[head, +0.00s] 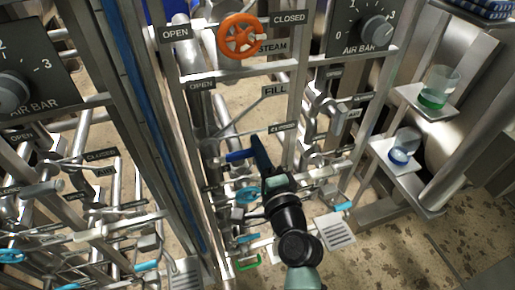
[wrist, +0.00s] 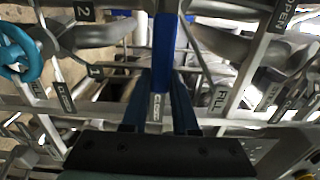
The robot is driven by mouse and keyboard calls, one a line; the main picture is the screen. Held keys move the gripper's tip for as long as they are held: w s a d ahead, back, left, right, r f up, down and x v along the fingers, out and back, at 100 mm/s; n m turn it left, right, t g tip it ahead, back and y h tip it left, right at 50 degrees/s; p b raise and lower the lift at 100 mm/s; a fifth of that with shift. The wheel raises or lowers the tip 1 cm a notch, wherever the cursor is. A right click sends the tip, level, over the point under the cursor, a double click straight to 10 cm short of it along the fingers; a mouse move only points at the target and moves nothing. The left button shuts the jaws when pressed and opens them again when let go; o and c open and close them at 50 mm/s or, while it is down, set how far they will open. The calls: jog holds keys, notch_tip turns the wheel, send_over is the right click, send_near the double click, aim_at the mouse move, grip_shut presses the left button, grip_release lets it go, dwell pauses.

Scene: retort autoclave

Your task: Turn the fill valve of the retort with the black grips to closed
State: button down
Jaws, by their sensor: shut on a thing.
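A valve lever with a blue grip (head: 240,156) sits in the middle of the pipe frame, below the FILL label (head: 275,91). A CLOSED label (head: 283,127) is just right of and above it, and an OPEN label (head: 201,85) is at upper left. My gripper (head: 259,148) is shut on the lever. In the wrist view the blue grip (wrist: 164,55) runs upright between the two fingers of my gripper (wrist: 160,90). The valve body and the lever's pivot are hard to make out. I see no clear black grips on this retort.
An orange handwheel (head: 240,36) with a STEAM label is above. Cyan handwheels (head: 246,195) and pipes crowd below my gripper. Small shelves at right hold a green-based cup (head: 438,88) and a blue-based cup (head: 402,148).

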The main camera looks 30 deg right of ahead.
jog(key=shift+f, duration=0.25)
jog(key=c, duration=0.7)
grip_release()
jog(key=shift+r, duration=0.15)
jog(key=b+v, duration=0.1)
jog(key=v, duration=1.2)
jog(key=shift+b, duration=0.3)
